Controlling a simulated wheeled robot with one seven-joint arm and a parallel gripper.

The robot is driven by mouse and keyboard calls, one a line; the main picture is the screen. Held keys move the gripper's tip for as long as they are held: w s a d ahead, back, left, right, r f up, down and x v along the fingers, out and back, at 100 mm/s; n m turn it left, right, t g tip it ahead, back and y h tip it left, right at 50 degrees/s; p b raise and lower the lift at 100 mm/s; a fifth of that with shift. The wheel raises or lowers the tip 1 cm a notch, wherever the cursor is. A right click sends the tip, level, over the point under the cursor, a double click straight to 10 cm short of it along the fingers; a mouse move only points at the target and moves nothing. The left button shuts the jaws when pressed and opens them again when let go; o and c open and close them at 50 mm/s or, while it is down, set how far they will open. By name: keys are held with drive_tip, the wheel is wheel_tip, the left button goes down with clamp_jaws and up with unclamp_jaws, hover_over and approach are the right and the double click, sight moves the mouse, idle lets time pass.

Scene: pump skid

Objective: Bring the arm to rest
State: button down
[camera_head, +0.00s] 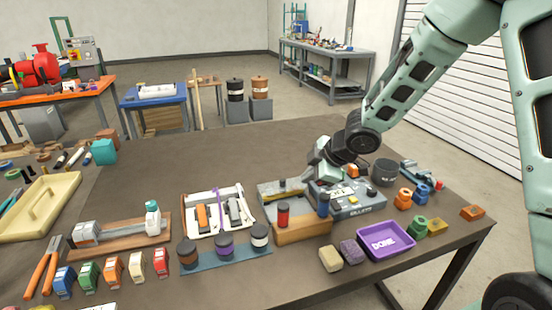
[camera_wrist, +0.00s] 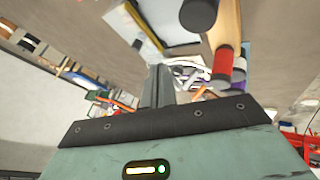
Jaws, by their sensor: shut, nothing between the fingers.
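My arm comes down from the upper right in the head view. My gripper (camera_head: 318,174) hangs over the back right of the dark workbench (camera_head: 200,150), above grey boxes with panels (camera_head: 355,200). In the wrist view, my gripper's fingers (camera_wrist: 158,78) are together with nothing between them. Its fingertips are hard to make out in the head view, and I cannot tell how much gap lies between them and the boxes.
Near my gripper stand a dark round pot (camera_head: 385,172), a wooden block (camera_head: 303,232) with red and blue cylinders, and a purple "DONE" tray (camera_head: 386,240). A white tool tray (camera_head: 218,212) lies left. The bench's back middle is bare.

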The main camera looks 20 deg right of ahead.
drive_tip(key=s+a+r+m+g+h, duration=0.25)
drive_tip(key=s+a+r+m, duration=0.2)
drive_tip(key=s+a, duration=0.7)
drive_tip(key=s+a+r+m+g, duration=0.1)
drive_tip(key=s+g, duration=0.1)
drive_tip(key=s, duration=0.8)
drive_tip(key=s+a+r+m+g, duration=0.1)
drive_tip(key=s+g, duration=0.1)
drive_tip(key=s, duration=0.9)
drive_tip(key=shift+s+a+r+m, duration=0.2)
drive_tip(key=shift+s+r+m, duration=0.05)
drive_tip(key=shift+m, duration=0.1)
drive_tip(key=shift+h, duration=0.25)
